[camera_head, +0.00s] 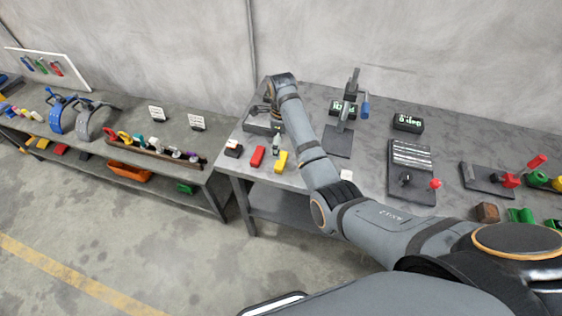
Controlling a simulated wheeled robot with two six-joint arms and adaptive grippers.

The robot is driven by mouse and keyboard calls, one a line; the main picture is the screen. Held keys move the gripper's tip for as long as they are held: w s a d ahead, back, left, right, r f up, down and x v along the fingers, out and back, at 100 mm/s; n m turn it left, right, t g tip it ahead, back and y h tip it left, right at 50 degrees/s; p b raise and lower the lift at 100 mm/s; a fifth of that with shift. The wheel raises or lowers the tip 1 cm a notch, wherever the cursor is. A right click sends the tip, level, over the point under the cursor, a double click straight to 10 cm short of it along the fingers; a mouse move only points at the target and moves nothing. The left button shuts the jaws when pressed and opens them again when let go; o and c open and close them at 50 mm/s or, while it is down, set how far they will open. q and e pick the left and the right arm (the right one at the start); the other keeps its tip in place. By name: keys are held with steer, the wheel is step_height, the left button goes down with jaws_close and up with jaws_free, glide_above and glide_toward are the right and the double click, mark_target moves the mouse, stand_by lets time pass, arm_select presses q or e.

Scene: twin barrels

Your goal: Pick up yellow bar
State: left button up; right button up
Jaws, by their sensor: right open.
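A yellow bar (281,161) stands on the grey metal table (375,170), near its front left edge. A red bar (257,157) is to its left. My right arm reaches in from the right and bends down at its wrist over the left part of the table. My right gripper (276,147) is open and points down, close behind the yellow bar and slightly left of it. It looks empty. I cannot tell whether it touches the bar. My left gripper is not in view.
A dark block with a white top (233,148) is left of the red bar. A grey tray-like box (258,125) is behind. A toggle clamp (341,133) stands right of my forearm. A second bench (140,115) with tools is at left.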

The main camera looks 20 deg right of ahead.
mark_target(281, 160)
step_height(281, 160, down, 3)
steer(key=shift+f, duration=0.1)
steer(key=shift+s+f+p, duration=0.1)
steer(key=shift+f+p, duration=0.25)
steer(key=shift+p, duration=0.05)
step_height(281, 160, down, 4)
steer(key=shift+s+a+f+p, duration=0.15)
steer(key=shift+f+p, duration=0.1)
steer(key=shift+p, duration=0.15)
steer(key=shift+r, duration=0.1)
steer(key=c, duration=1.6)
